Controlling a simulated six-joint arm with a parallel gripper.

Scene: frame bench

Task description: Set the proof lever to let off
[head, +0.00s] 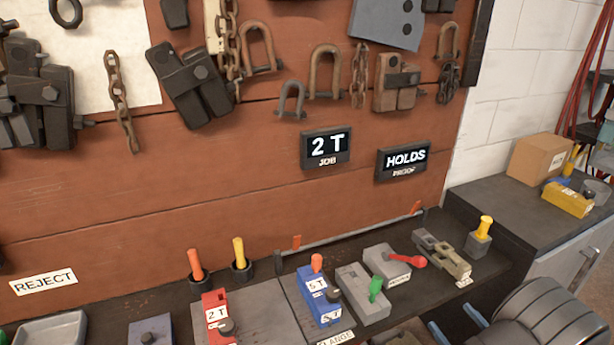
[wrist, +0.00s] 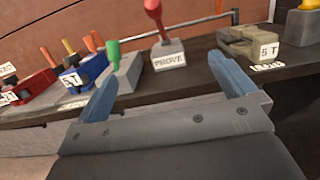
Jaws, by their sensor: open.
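The proof lever is a red handle (head: 414,262) on a small grey box (head: 384,261). It leans to the right in the head view. In the wrist view the red lever (wrist: 155,14) rises from the box (wrist: 169,56), whose label reads PROVE, and its top reaches the frame edge. My gripper (head: 451,317) is open and empty, at the front edge of the bench, apart from the lever. In the wrist view its two blue fingers (wrist: 167,70) stand wide apart, with the lever box beyond the gap between them.
A green lever (head: 375,289) stands left of the proof lever, then a blue 5 T block (head: 318,297) and a red 2 T block (head: 217,312). A metal link piece (head: 442,253) lies to the right.

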